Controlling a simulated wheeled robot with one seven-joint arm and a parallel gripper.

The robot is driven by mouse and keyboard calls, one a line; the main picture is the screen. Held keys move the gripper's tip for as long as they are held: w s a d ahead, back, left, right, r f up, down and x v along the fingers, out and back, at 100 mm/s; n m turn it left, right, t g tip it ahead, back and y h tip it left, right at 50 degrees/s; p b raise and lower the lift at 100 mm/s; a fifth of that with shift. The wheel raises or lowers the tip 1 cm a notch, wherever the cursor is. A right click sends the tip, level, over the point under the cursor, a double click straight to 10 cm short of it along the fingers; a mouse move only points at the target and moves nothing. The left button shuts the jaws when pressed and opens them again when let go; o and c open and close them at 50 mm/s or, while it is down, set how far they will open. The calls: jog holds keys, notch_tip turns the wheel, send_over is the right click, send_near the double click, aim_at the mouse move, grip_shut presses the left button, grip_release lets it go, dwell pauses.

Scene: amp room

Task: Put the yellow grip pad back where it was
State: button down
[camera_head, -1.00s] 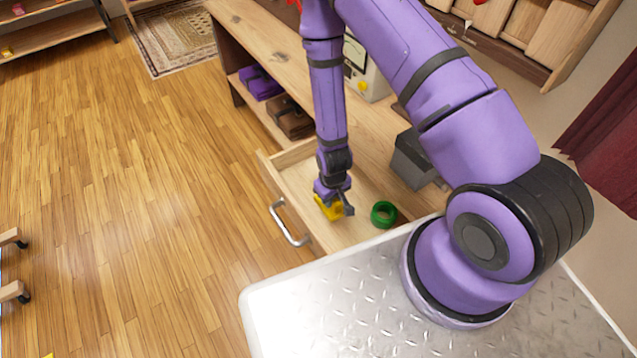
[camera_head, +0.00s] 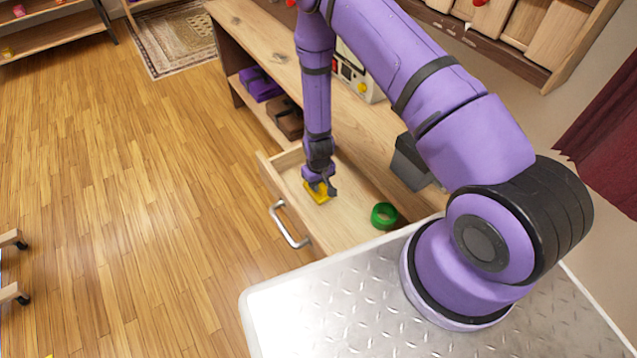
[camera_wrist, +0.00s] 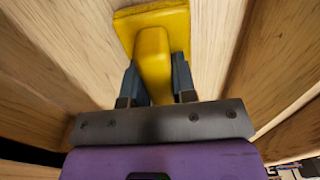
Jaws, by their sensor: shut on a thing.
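The yellow grip pad (camera_head: 320,193) is in the open wooden drawer (camera_head: 350,221), in the part away from the green ring. My gripper (camera_head: 320,187) reaches down into the drawer from above and is shut on the pad. In the wrist view the yellow grip pad (camera_wrist: 152,50) shows a raised bar between the two dark fingers of my gripper (camera_wrist: 156,85) and a wider flat base beyond. The pad is at or very near the drawer floor; I cannot tell whether it touches.
A green ring (camera_head: 384,215) lies in the drawer to the right of the pad. The drawer has a metal handle (camera_head: 289,225) on its front. A dark grey box (camera_head: 410,162) stands on the bench top behind. Purple and brown items sit on the shelf below.

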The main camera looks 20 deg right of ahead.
jog(key=c, duration=0.9)
grip_release()
jog(key=shift+f, duration=0.1)
notch_tip(320, 180, up, 45)
jog(key=s+d+t, duration=0.2)
jog(key=d, duration=0.1)
jog(key=shift+s+d+r+m+t, duration=0.35)
jog(key=shift+s+d+r+t, duration=0.25)
jog(key=shift+s+r, duration=2.9)
jog(key=shift+s+d+r+m+t, duration=0.6)
jog(key=shift+s+r, duration=2.05)
jog(key=shift+s, duration=1.55)
jog(key=shift+s+d+r+m+t, duration=0.15)
jog(key=shift+s+d+r+t, duration=0.45)
jog(key=shift+s+r, duration=2.9)
